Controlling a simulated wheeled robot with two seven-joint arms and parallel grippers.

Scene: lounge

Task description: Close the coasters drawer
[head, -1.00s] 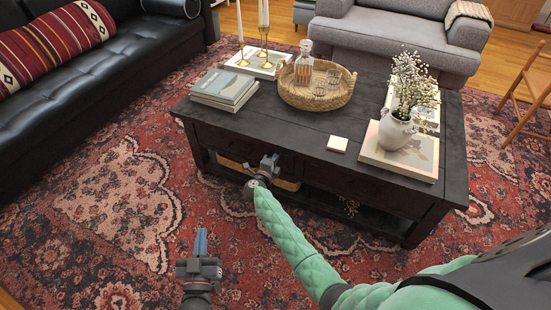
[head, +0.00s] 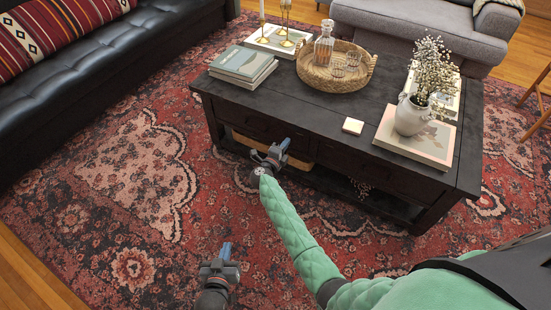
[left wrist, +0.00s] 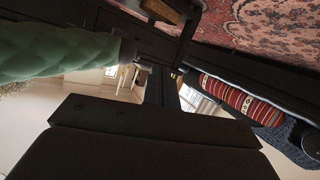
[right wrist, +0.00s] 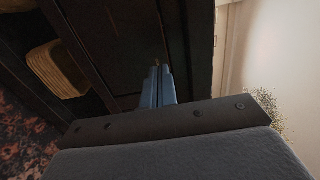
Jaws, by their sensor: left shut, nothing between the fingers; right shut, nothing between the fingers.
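The dark coffee table (head: 310,108) has drawer fronts below its top. The left drawer front (head: 243,122) looks flush or nearly so in the head view; any small gap is too dark to tell. My right gripper (head: 282,146) is shut and empty, close to the table's front near the middle. In the right wrist view, its blue fingertips (right wrist: 157,72) point at the dark drawer front (right wrist: 120,50); whether they touch it is unclear. My left gripper (head: 225,252) is shut and empty, low over the rug, well away from the table.
On the table stand books (head: 243,64), a woven tray (head: 318,78) with a decanter, a small pale square (head: 353,126), and a flower vase (head: 411,115) on a book. A basket (head: 262,146) sits on the lower shelf. A black sofa (head: 95,65) stands left. The rug is clear in front.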

